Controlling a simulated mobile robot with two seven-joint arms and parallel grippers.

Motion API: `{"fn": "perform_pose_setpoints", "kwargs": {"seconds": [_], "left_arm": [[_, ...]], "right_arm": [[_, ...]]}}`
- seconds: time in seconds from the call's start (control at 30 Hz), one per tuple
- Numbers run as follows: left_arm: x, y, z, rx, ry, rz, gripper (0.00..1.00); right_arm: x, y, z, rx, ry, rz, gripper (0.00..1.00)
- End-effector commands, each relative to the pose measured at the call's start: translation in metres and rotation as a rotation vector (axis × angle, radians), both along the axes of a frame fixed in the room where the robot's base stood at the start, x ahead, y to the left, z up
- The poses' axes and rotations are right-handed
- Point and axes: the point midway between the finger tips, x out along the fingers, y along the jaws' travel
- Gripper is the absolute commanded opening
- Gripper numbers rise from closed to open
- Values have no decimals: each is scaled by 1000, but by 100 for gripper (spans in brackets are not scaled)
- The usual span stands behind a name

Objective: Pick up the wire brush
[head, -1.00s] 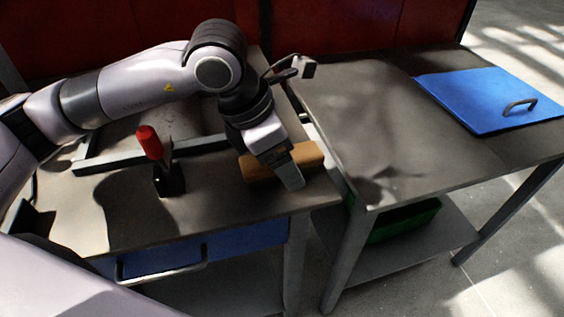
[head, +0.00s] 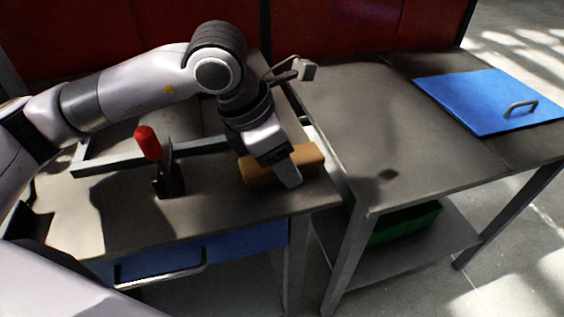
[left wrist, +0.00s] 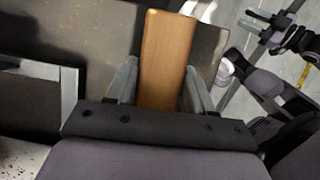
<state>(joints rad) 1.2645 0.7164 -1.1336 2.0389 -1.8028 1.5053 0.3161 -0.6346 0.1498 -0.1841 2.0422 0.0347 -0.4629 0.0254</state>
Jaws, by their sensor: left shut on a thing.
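The wire brush shows as a plain wooden block (head: 311,156) at the right end of the left workbench (head: 225,204). My left gripper (head: 285,172) reaches down over its middle and is shut on it. In the left wrist view the wooden block (left wrist: 164,55) lies between my two grey fingers (left wrist: 160,85). No bristles show. I cannot tell whether the block touches the bench top. A dark arm end at the upper right of the left wrist view looks like my right gripper (left wrist: 268,22); its jaw state is unclear.
A red-handled tool (head: 148,143) stands in a dark holder left of the brush. A grey metal bar (head: 108,164) lies behind it. The right table (head: 385,120) has a blue panel with a handle (head: 492,98) and clear room in front. A green bin (head: 405,222) sits below.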

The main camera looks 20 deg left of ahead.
Motion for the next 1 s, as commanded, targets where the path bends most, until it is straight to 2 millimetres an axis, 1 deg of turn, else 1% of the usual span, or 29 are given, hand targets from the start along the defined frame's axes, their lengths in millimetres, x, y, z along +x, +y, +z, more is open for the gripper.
{"fn": "perform_pose_setpoints", "kwargs": {"seconds": [0.27, 0.47, 0.57, 0.67, 0.8, 0.9, 1.0], "left_arm": [[0, 0, 2, 0, 0, 0, 18], [0, 0, 10, 1, -1, 0, 18], [1, -1, 31, -1, -7, 0, 18], [2, -1, 59, -3, -8, 1, 18], [1, -1, 105, -3, -8, 0, 18], [1, -1, 135, -2, -7, 0, 18], [0, -1, 160, -2, -4, -1, 18]], "right_arm": [[0, -1, 3, -3, -1, 2, 34], [0, -1, 15, -4, -1, 3, 34], [0, -1, 14, -3, -3, 3, 34], [0, -1, 16, -3, -3, 3, 34], [0, -1, 18, -5, -5, 3, 34], [0, -1, 20, -7, -6, 3, 34], [0, -2, 21, -9, -5, 3, 34]]}}
